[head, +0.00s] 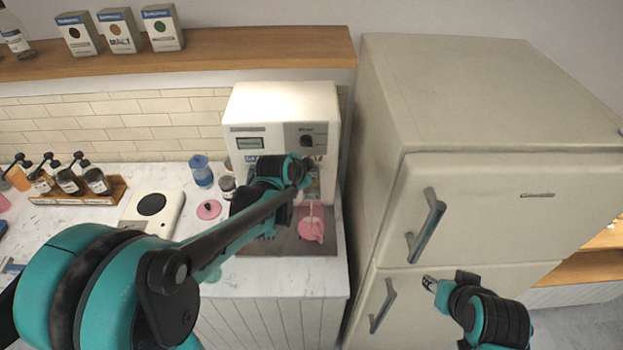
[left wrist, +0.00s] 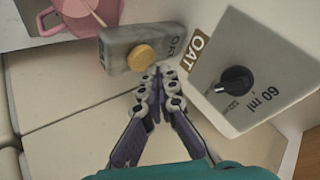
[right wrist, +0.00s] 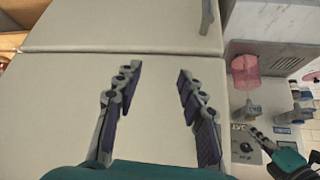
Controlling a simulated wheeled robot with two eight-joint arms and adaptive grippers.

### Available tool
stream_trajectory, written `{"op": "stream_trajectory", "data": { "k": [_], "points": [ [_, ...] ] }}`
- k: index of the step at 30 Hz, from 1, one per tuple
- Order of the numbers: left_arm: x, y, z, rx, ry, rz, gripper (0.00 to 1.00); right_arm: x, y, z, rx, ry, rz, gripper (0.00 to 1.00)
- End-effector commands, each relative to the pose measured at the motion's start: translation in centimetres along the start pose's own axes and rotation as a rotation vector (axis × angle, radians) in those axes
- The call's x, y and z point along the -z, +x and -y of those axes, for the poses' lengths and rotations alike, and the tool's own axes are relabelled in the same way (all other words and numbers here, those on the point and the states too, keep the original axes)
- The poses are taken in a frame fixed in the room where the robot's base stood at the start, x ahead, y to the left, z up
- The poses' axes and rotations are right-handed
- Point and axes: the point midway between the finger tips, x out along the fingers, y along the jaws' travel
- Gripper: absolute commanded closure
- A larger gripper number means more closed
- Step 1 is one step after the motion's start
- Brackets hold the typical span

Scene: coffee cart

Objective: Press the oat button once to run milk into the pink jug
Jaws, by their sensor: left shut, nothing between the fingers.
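The oat button (left wrist: 141,57) is a round yellow cap on a grey block marked OAT in the left wrist view. My left gripper (left wrist: 158,76) is shut and empty, its fingertips close beside the button; I cannot tell whether they touch it. The pink jug (head: 311,229) stands on the machine's drip area in the head view, and part of it shows in the left wrist view (left wrist: 62,20). A thin pale line runs down to the jug. My left arm hides the button in the head view. My right gripper (right wrist: 158,85) is open and empty before the fridge.
The white milk machine (head: 268,106) has a small display and a black knob (left wrist: 237,81) beside a 60 ml mark. The fridge (head: 465,210) stands close on the right. A blue container (head: 201,171), a pink lid (head: 209,209) and a scale (head: 152,210) are on the left counter.

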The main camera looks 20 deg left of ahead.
Motion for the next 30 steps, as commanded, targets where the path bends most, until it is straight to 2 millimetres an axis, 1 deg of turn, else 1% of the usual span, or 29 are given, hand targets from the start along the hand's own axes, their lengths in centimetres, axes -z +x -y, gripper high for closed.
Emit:
{"op": "stream_trajectory", "data": {
  "k": [9,24,30],
  "points": [
    [0.1,-0.1,0.1,0.0,0.0,0.0,1.0,0.1,-0.1,0.0,0.0,0.0,0.0,0.6],
    [2.5,-3.4,2.5,0.0,0.0,0.0,1.0,2.2,-3.1,0.0,0.0,0.0,0.0,0.6],
    [2.5,-3.5,2.5,0.0,0.0,0.0,1.0,2.2,-3.1,0.0,0.0,0.0,0.0,0.6]
  ]
}}
